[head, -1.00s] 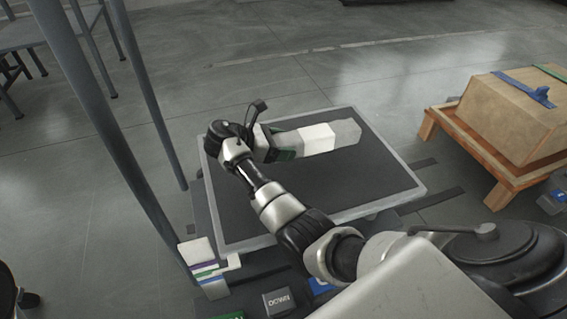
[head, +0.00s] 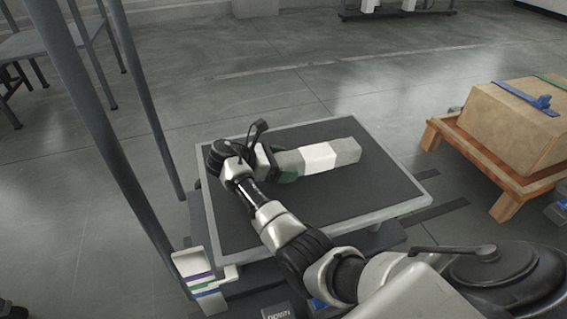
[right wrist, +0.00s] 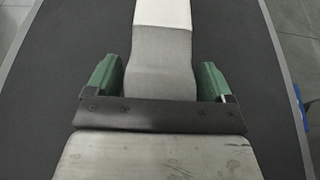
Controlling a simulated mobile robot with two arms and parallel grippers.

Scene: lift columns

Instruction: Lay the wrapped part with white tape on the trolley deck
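The wrapped part is a long grey bundle (head: 347,151) with a white tape band (head: 320,157). It appears to lie on the dark deck of the trolley (head: 250,220), inside the light rim. In the right wrist view the grey bundle (right wrist: 165,62) runs away from the gripper, its white band (right wrist: 163,12) at the top edge. My right gripper (right wrist: 160,82) is open, its green fingers on either side of the bundle's near end with a gap on both sides. The right gripper (head: 282,168) also shows at the bundle's left end in the head view. My left gripper is not in view.
A cardboard box (head: 520,120) with blue and green straps stands on a wooden stand (head: 470,150) at the right. Grey posts (head: 110,130) rise at the left of the trolley. A holder with coloured labels (head: 200,275) is at the trolley's near left corner.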

